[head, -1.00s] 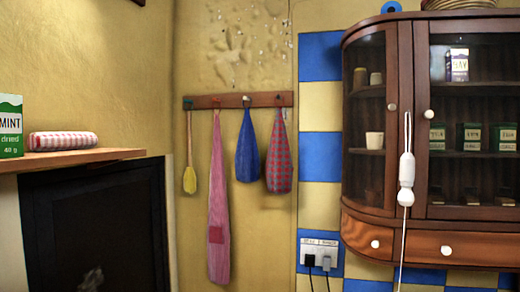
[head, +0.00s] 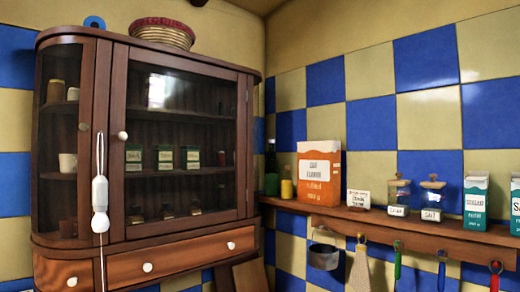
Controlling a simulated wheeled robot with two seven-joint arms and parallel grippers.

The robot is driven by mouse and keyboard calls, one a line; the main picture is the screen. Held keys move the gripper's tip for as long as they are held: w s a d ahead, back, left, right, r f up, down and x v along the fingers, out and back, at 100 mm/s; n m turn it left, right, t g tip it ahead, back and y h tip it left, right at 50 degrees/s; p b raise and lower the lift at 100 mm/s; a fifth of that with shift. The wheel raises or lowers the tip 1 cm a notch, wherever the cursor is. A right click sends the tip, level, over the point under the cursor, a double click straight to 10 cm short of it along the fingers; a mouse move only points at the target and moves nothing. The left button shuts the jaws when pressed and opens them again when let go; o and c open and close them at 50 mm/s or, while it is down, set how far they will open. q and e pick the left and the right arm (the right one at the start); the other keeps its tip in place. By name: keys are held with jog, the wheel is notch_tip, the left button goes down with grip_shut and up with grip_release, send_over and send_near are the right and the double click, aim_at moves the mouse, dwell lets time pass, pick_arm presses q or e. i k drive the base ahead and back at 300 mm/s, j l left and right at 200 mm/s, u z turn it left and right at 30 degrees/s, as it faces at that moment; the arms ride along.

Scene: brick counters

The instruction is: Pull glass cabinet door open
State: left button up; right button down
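The brown wooden cabinet (head: 115,100) hangs on the tiled wall at the left of the head view. Its glass door (head: 180,90) is shut, with a dark wooden frame and a small white round knob (head: 122,135) on its left side. Small green boxes (head: 164,157) and other small items stand on the shelves behind the glass. A white pull cord with a handle (head: 100,193) hangs in front of the cabinet, just left of the door. Neither of my grippers shows in the head view.
Drawers with white knobs (head: 148,267) sit under the door. A woven basket (head: 162,33) is on top of the cabinet. To the right, a wooden shelf (head: 400,226) holds an orange box (head: 318,175), jars and cartons, with utensils hanging below. The counter is out of view.

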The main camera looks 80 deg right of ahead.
aim_at(118, 232)
jog(key=z, duration=1.8)
